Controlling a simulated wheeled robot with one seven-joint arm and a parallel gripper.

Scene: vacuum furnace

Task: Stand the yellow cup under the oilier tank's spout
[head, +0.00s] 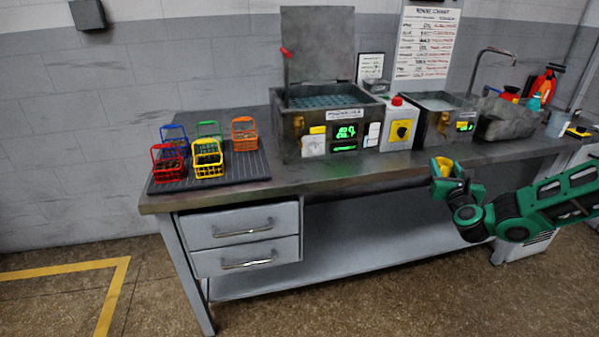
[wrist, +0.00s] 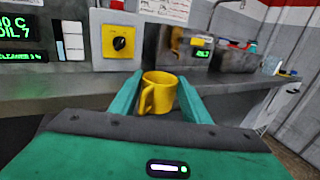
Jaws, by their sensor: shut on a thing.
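My gripper (head: 447,178) is shut on the yellow cup (head: 442,166) in front of the bench's front edge. In the wrist view the cup (wrist: 159,93) is upright between the fingers, its handle toward the left. The large tank (head: 290,139), lid raised, has a brass spout (head: 298,126) at its front left. Its green display (wrist: 20,38) seems to read "OIL 7" in the wrist view. The smaller tank (head: 425,138) to the right has a brass spout (head: 443,124) and a green display (head: 465,126) too small to read. The cup is apart from both spouts.
Several coloured wire baskets (head: 207,160) stand on a dark mat (head: 248,172) at the bench's left. A sink (head: 497,125) is at the right. A narrow bench strip before the tanks is clear.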

